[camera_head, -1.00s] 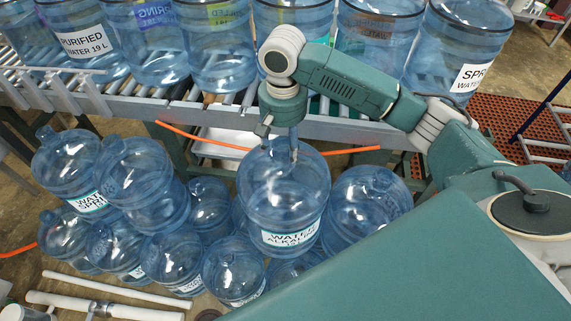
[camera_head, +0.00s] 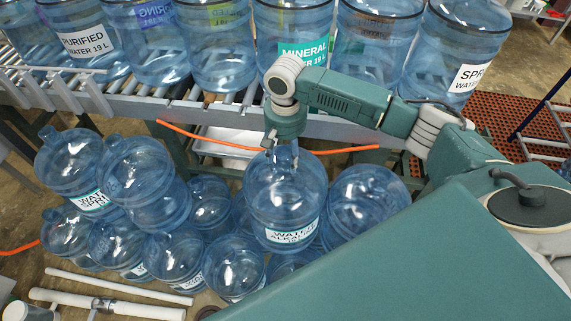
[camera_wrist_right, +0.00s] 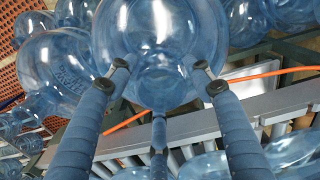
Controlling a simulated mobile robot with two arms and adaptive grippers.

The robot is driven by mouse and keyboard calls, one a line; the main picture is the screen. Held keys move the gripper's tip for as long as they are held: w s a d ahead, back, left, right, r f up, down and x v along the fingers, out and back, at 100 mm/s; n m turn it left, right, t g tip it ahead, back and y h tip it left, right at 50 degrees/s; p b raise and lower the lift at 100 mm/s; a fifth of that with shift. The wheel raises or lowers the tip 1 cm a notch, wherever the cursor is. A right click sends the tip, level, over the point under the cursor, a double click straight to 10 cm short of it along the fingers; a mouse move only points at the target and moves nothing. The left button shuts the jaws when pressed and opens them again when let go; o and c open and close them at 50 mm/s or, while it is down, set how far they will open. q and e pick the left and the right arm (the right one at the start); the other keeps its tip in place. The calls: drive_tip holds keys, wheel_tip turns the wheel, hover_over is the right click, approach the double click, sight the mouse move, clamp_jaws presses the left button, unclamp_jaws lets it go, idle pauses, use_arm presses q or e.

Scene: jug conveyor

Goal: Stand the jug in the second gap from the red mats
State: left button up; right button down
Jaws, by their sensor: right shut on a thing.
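A clear blue jug (camera_head: 284,203) with a white and teal "Water Alkaline" label hangs upright from my right gripper (camera_head: 285,152), in front of the conveyor and above other jugs. In the right wrist view, the gripper (camera_wrist_right: 160,80) has its fingers around the top of this jug (camera_wrist_right: 150,30). The roller conveyor (camera_head: 225,117) carries a row of upright jugs, among them a "Mineral" jug (camera_head: 298,45). No jug-wide gap shows in the visible part of that row. The red-brown perforated mats (camera_head: 500,120) lie on the floor at the right. My left gripper is out of view.
Several jugs (camera_head: 140,180) are piled at the lower left, and another (camera_head: 368,200) stands right of the held jug. An orange hose (camera_head: 230,145) runs below the conveyor edge. White pipes (camera_head: 110,300) lie at the bottom left.

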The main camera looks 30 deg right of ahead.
drive_tip(key=shift+f+p, duration=0.3)
drive_tip(key=shift+f, duration=2.3)
drive_tip(key=c, duration=0.8)
unclamp_jaws()
drive_tip(key=shift+o, duration=0.2)
wheel_tip(320, 180, up, 12)
drive_tip(key=shift+r+b, duration=0.1)
drive_tip(key=shift+b, duration=0.8)
drive_tip(key=shift+a, duration=0.1)
